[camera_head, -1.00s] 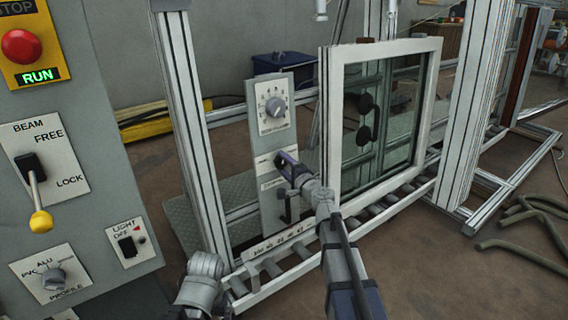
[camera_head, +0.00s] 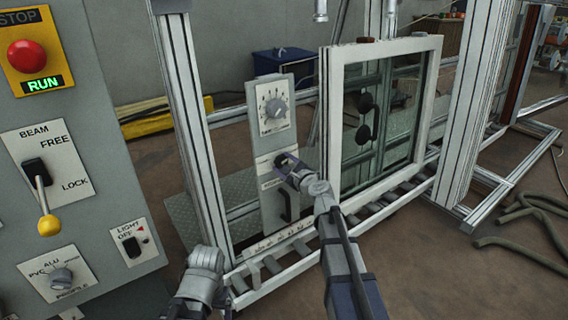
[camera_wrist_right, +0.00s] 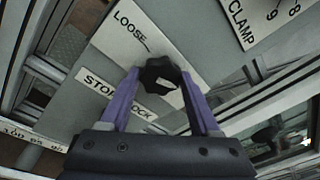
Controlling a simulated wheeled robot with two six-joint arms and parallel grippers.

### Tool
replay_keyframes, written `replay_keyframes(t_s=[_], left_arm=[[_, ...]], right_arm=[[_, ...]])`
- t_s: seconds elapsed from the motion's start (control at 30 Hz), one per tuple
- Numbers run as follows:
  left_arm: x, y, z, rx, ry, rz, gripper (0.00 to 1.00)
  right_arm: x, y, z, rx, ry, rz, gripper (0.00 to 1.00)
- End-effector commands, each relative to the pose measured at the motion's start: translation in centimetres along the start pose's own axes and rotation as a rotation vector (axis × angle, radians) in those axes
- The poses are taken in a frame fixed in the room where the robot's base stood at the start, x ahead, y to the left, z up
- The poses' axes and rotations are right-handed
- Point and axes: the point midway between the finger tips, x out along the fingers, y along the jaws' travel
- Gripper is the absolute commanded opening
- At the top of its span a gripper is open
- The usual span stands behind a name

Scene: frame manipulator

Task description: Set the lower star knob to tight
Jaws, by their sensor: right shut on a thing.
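The black star knob (camera_wrist_right: 160,75) sits on a white label plate marked LOOSE (camera_wrist_right: 128,38) on the grey panel (camera_head: 270,140). My right gripper (camera_wrist_right: 163,88) has its purple fingers on either side of the knob, shut on it. In the head view my right gripper (camera_head: 280,163) reaches the panel below the dial and covers most of the knob. The rest of the plate's lettering is hidden by the knob and a finger. Part of my left arm (camera_head: 205,265) shows at the bottom, but its gripper does not show.
A CLAMP dial (camera_head: 275,107) sits above the knob, and a black handle (camera_head: 286,207) below it. The white-framed window (camera_head: 338,120) stands close to the right on rollers. The control box (camera_head: 105,190) with switches stands at left.

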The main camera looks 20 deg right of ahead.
Motion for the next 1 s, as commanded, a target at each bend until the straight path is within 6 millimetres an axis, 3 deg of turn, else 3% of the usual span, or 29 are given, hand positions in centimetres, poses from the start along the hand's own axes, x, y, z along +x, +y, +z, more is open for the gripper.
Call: replay_keyframes(t_s=[0.73,0.77,1.0], left_arm=[[-0.22,-0.03,0.02,-0.001,0.0,0.0,0.93],[-0.22,-0.03,0.01,-0.001,0.0,0.0,0.93],[-0.23,-0.03,0.01,-0.001,0.0,0.0,0.93]], right_arm=[[-0.07,0.0,-0.03,0.081,0.006,0.01,0.07],[-0.07,0.0,-0.03,0.081,0.006,0.01,0.64],[-0.04,0.0,-0.01,0.08,0.005,0.01,0.91]])
